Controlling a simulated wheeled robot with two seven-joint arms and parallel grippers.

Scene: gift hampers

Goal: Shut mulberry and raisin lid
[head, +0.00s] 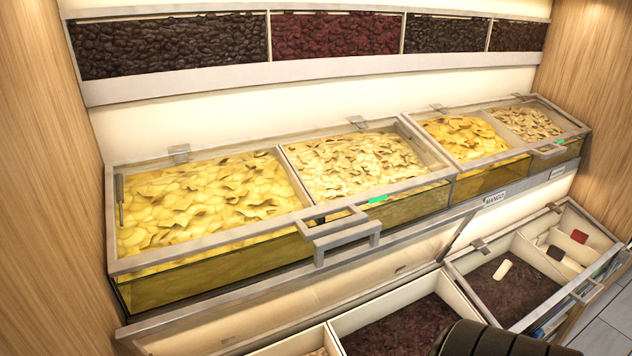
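In the lower row of bins, a long framed clear lid (290,292) stands raised behind an open bin (458,300). Dark reddish-brown dried fruit (410,328) fills much of that bin, and a paler content shows at the bottom edge. To its right, another lower bin with dark fruit (508,290) appears covered by a clear framed lid with a handle (586,291). I cannot read which lid is for mulberry and raisin. Neither of my grippers is in view. A black ribbed part of mine shows at the bottom edge.
Middle-row bins of yellow dried fruit (205,203) have shut clear lids, with a protruding handle (342,232) above the raised lid. A "MANGO" label (494,198) is on the shelf front. Upper bins hold dark fruit (170,44). Wooden walls (38,200) bound both sides.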

